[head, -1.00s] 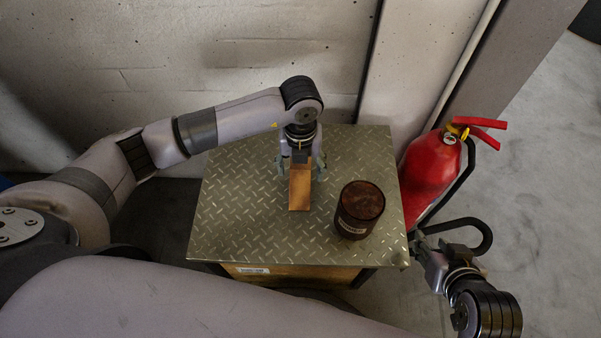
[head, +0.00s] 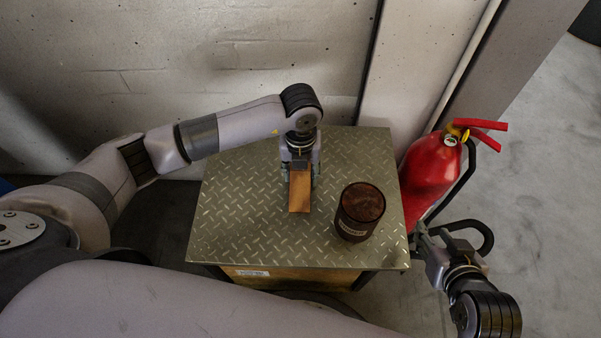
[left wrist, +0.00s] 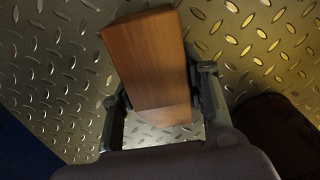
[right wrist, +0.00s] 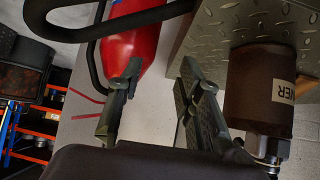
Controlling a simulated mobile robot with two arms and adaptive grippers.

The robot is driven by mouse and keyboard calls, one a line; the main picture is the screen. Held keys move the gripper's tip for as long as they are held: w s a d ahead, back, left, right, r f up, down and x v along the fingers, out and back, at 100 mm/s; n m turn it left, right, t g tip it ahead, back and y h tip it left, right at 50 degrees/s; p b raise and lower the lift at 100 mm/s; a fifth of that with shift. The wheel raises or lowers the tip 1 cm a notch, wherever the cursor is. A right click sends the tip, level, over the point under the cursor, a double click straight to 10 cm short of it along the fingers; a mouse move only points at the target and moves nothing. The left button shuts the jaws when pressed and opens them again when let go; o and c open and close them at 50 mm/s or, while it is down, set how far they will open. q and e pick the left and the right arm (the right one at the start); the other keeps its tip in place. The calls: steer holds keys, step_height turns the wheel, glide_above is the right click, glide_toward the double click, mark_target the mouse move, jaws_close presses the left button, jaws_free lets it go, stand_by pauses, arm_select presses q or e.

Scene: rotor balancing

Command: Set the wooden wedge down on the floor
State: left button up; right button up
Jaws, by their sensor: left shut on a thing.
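The wooden wedge (head: 300,191) is an orange-brown block at the diamond-plate table top. My left gripper (head: 301,172) is shut on it, with a finger on each side; the left wrist view shows the wedge (left wrist: 148,62) between the fingers (left wrist: 160,98). I cannot tell whether the wedge touches the plate. My right gripper (head: 430,243) is off the table's right side, by the fire extinguisher. In the right wrist view its fingers (right wrist: 160,85) are apart with nothing between them. The grey floor (head: 545,200) shows at the right.
The metal-topped table (head: 240,200) fills the middle. A dark brown labelled cylinder (head: 360,211) stands on it, right of the wedge. A red fire extinguisher (head: 432,175) stands against the table's right side. A concrete wall (head: 200,60) is behind.

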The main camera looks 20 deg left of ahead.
arm_select(q)
steer(key=c, duration=0.6)
steer(key=shift+r, duration=0.1)
